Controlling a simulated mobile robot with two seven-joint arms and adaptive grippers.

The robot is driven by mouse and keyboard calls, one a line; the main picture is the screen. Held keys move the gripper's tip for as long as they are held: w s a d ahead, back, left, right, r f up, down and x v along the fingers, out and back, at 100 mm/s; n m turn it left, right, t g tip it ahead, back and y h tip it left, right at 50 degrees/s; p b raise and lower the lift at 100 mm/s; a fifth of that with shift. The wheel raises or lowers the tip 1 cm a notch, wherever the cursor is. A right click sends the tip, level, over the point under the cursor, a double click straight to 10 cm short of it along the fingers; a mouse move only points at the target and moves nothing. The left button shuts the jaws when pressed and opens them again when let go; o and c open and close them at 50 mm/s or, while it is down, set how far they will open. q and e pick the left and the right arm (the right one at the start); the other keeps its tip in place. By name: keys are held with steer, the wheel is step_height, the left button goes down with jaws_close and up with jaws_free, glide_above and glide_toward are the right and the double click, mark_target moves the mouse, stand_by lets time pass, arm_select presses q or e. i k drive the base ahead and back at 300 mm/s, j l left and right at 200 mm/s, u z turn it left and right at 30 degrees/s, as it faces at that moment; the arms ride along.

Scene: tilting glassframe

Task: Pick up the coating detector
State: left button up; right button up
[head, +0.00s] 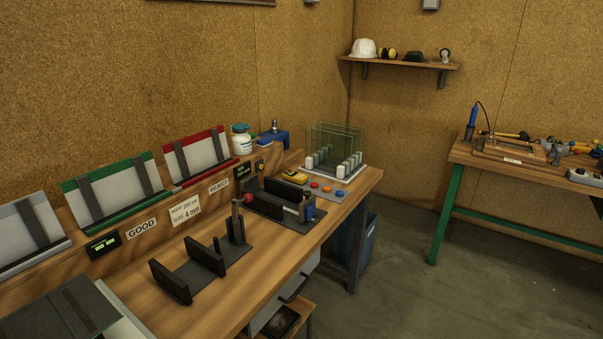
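A small yellow and dark device (295,176) lies on the wooden workbench (240,278), left of a grey plate with coloured round pieces and in front of the glass rack. It may be the coating detector, but it is too small for me to be sure. Nothing appears to be touching or holding it. Neither of my grippers shows in the head view.
A rack with upright glass panes (338,142) stands behind the device. A black clamp fixture (285,206) with a red-knobbed lever is in front of it. Green (117,192) and red (199,156) framed stands line the back. A second bench (520,180) holds tools.

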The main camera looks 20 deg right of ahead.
mark_target(300, 179)
steer(key=i+l, duration=0.2)
steer(key=l, duration=0.2)
steer(key=i+l, duration=0.2)
steer(key=l, duration=0.2)
steer(key=i+l, duration=0.2)
steer(key=l, duration=0.2)
steer(key=i+l, duration=0.2)
steer(key=l, duration=0.25)
steer(key=i+l, duration=0.2)
steer(key=l, duration=0.2)
